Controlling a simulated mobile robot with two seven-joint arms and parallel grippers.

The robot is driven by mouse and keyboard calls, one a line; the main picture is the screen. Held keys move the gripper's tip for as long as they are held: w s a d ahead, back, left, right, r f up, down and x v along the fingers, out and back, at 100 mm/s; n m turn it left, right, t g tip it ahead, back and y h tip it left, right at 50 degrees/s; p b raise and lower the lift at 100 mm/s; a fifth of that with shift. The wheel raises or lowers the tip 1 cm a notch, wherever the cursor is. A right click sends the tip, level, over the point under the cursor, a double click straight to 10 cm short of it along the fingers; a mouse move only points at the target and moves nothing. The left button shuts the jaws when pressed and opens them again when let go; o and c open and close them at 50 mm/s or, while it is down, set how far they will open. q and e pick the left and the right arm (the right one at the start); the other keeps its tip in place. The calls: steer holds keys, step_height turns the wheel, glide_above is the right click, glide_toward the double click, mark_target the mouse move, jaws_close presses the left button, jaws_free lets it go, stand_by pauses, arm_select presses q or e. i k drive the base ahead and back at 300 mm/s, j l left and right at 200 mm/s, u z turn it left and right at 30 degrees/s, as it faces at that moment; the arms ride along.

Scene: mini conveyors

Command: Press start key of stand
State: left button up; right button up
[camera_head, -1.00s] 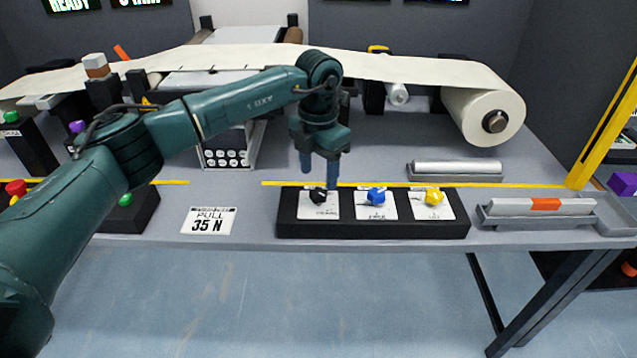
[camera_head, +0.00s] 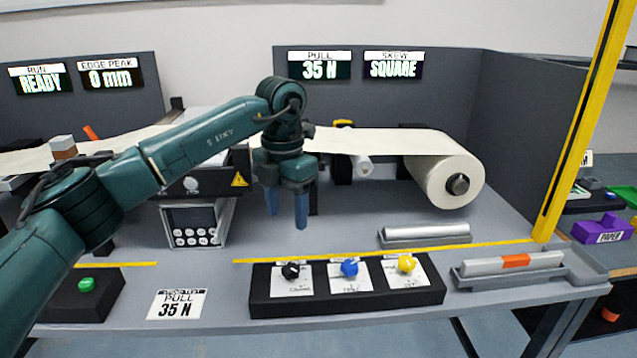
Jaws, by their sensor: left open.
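The stand's control panel is a black box (camera_head: 347,303) along the table's front edge, with a black knob (camera_head: 290,271), a blue knob (camera_head: 349,267) and a yellow knob (camera_head: 406,264) on white plates. A green button (camera_head: 86,284) sits on a dark box at the left. A keypad unit (camera_head: 195,224) with a small screen stands behind. I cannot tell from the labels which of these is the start key. My left gripper (camera_head: 287,213) points down, open and empty, above and behind the black knob, apart from it. My right gripper is not in view.
A paper roll (camera_head: 447,180) feeds a web across the back. Displays read READY (camera_head: 40,79), 0 mm, 35 N (camera_head: 319,66) and SQUARE. A tray with a silver bar (camera_head: 513,263) lies front right. A yellow post (camera_head: 582,130) rises at the right. A "PULL 35 N" card (camera_head: 177,304) lies front left.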

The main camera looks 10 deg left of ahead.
mark_target(86, 285)
steer(key=k, duration=1)
